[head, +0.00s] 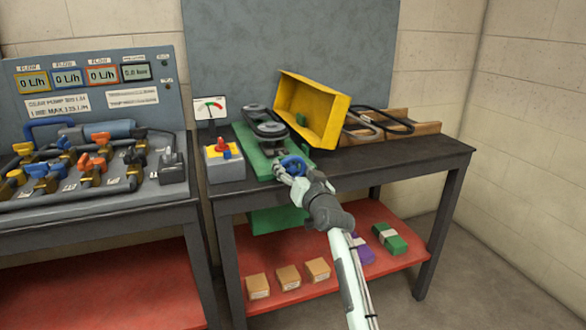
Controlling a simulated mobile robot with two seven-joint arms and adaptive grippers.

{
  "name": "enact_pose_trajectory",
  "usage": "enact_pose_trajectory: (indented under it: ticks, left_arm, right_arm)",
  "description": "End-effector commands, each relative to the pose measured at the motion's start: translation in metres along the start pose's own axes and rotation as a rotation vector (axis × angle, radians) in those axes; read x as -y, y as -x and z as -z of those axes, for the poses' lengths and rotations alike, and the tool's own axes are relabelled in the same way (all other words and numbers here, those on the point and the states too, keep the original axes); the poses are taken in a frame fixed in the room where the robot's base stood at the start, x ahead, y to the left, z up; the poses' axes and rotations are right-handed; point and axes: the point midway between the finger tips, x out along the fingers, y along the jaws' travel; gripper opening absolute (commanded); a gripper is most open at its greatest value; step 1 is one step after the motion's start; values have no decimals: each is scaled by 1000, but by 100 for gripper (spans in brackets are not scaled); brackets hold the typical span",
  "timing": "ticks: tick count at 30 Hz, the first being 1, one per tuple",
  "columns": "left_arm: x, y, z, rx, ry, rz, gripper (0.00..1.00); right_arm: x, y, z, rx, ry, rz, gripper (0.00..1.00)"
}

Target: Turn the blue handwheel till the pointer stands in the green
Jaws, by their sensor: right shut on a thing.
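The blue handwheel (298,162) sits at the front end of a green machine bed (252,146) on the dark table. My right gripper (283,170) reaches in from the lower right and is shut on the handwheel's near left side. The gripper partly hides the wheel. A white gauge (209,101) with a coloured arc, green and red, stands behind the green bed at the left. Its pointer is too small to read clearly. My left gripper is not in view.
Dark pulleys (268,128) sit on the green bed. A tilted yellow bin (322,108) and wooden trays (424,129) stand to the right. A grey box with a red knob (221,145) is left. Small boxes (290,277) lie on the red lower shelf.

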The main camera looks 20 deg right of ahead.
Motion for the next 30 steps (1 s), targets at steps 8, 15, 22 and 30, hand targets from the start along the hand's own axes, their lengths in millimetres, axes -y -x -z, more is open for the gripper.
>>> enact_pose_trajectory:
  ticks: [8,15,22,30]
  left_arm:
    - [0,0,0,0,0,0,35]
    - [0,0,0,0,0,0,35]
    - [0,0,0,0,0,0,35]
    - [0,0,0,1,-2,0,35]
  right_arm:
    - [0,0,1,-2,-5,0,36]
    - [0,0,1,-2,-4,0,82]
    - [0,0,1,-1,-3,0,86]
    - [0,13,0,0,-3,0,86]
